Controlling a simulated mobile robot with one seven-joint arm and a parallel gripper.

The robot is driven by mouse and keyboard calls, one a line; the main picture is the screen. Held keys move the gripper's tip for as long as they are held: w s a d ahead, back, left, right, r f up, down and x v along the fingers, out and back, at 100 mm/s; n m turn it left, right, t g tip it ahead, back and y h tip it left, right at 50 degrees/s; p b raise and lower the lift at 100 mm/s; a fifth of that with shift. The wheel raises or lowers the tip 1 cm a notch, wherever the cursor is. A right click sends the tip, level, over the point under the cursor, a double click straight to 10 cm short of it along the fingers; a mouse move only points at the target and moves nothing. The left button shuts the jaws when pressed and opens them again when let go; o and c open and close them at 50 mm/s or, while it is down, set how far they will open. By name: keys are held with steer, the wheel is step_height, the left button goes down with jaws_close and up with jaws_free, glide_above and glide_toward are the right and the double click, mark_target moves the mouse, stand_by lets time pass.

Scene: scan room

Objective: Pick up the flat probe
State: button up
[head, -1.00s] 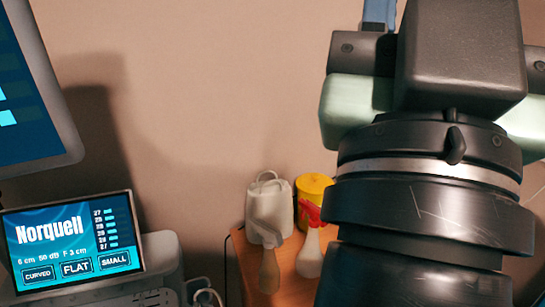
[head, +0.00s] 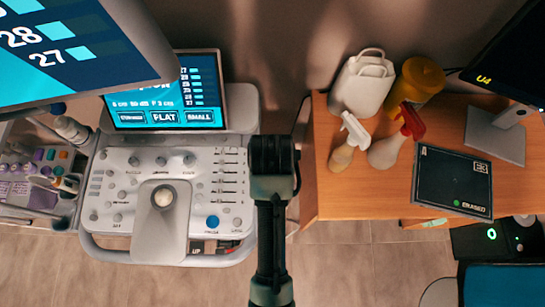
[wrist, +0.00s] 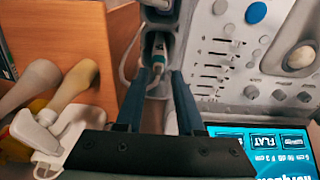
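A white probe-like piece with a green band (wrist: 158,52) sits in a narrow grey slot at the side of the ultrasound console, with a pale cable beside it. I cannot tell from its shape whether it is the flat probe. My gripper (wrist: 158,88) points toward it in the wrist view, its two blue fingers apart with nothing held between them. In the head view my arm reaches up between console and desk, and the fingers are hidden there. The console screen (head: 165,92) has a box labelled FLAT, which also shows in the wrist view (wrist: 262,140).
The ultrasound console (head: 120,205) stands left of my arm. A large monitor (head: 85,40) overhangs upper left.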

steer(key=f, duration=0.3)
steer(key=w+f, duration=0.1)
steer(key=f, duration=0.2)
steer(key=f+p, duration=0.1)
steer(key=f, duration=0.3)
steer(key=shift+w+d+f, duration=0.1)
steer(key=shift+w, duration=0.1)
jaws_close()
